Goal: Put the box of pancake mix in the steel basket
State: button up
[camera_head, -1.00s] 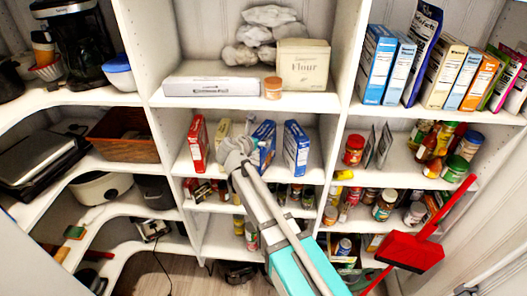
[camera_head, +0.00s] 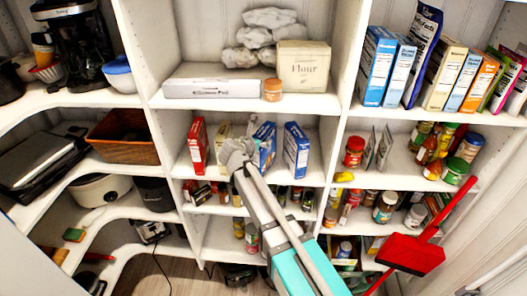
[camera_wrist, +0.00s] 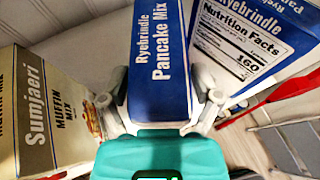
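The blue-and-white pancake mix box (camera_wrist: 160,60) stands on the middle shelf and fills the centre of the wrist view, its narrow printed side facing me. In the head view it is the blue box (camera_head: 266,140) just right of my gripper (camera_head: 238,152), partly hidden by it. In the wrist view my gripper (camera_wrist: 160,95) has one finger at each side of the box, spread apart, with slim gaps seeming to remain. I cannot clearly make out a steel basket; a brown woven basket (camera_head: 122,139) sits on the left shelf.
In the wrist view a beige muffin mix box (camera_wrist: 50,120) stands left and another blue Ryebrindle box (camera_wrist: 245,45) close on the right. The head view shows a red box (camera_head: 198,145) on the same shelf. A red dustpan (camera_head: 410,253) stands at right.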

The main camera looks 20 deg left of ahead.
jog(key=shift+c, duration=0.8)
jog(key=shift+r, duration=0.15)
jog(key=s+a, duration=0.3)
jog(key=s, duration=1.4)
jog(key=shift+s, duration=0.4)
notch_tip(320, 180, down, 16)
jog(key=b, duration=1.5)
jog(key=shift+r, duration=0.25)
